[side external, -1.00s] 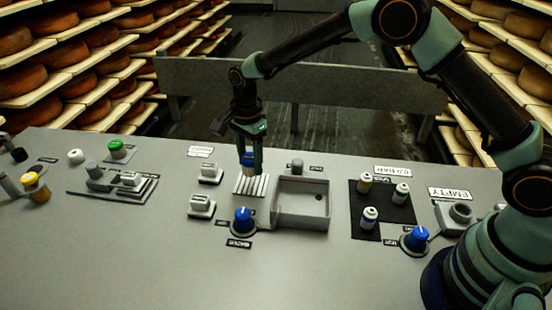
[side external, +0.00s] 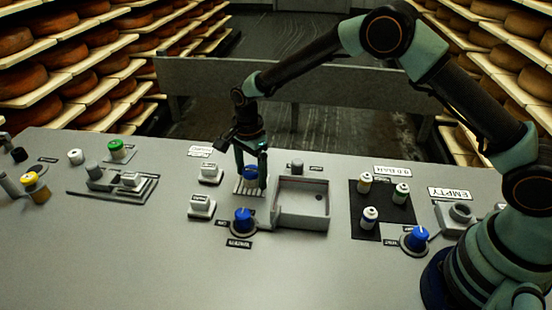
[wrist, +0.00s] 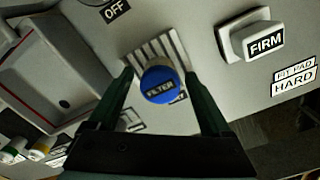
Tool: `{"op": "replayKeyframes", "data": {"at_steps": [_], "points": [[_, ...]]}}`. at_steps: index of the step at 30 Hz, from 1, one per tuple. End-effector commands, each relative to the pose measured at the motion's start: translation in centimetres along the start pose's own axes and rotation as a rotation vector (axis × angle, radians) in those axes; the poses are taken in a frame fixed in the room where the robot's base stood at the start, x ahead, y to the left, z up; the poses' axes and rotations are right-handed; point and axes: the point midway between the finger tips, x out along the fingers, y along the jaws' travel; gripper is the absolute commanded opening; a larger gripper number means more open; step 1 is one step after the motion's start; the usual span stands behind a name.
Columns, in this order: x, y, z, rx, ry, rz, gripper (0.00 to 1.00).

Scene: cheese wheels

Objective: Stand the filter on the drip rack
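The blue-capped filter (side external: 250,173), its cap lettered FILTER, stands on the slatted pale drip rack (side external: 243,190). In the wrist view the filter (wrist: 161,85) shows cap-up over the rack (wrist: 158,48) and looks upright. My gripper (side external: 251,183) is low over the rack, with one finger on each side of the filter. In the wrist view my gripper (wrist: 160,76) is open, with a clear gap between each finger and the cap. The filter's foot is mostly hidden by its cap and the fingers.
A grey basin (side external: 302,222) stands just right of the rack. A blue knob (side external: 242,219) is in front, and white buttons (side external: 209,174) are on the left. A black pad (side external: 381,192) with several small bottles lies farther right.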

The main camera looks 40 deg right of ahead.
Motion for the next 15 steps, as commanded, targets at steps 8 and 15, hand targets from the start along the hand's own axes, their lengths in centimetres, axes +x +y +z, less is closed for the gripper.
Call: {"op": "replayKeyframes", "data": {"at_steps": [8,15], "points": [[-1.8,-0.1,0.0,0.000,0.000,-0.003,0.83],[-6.7,-0.1,0.0,0.000,-0.001,-0.005,0.83]]}}
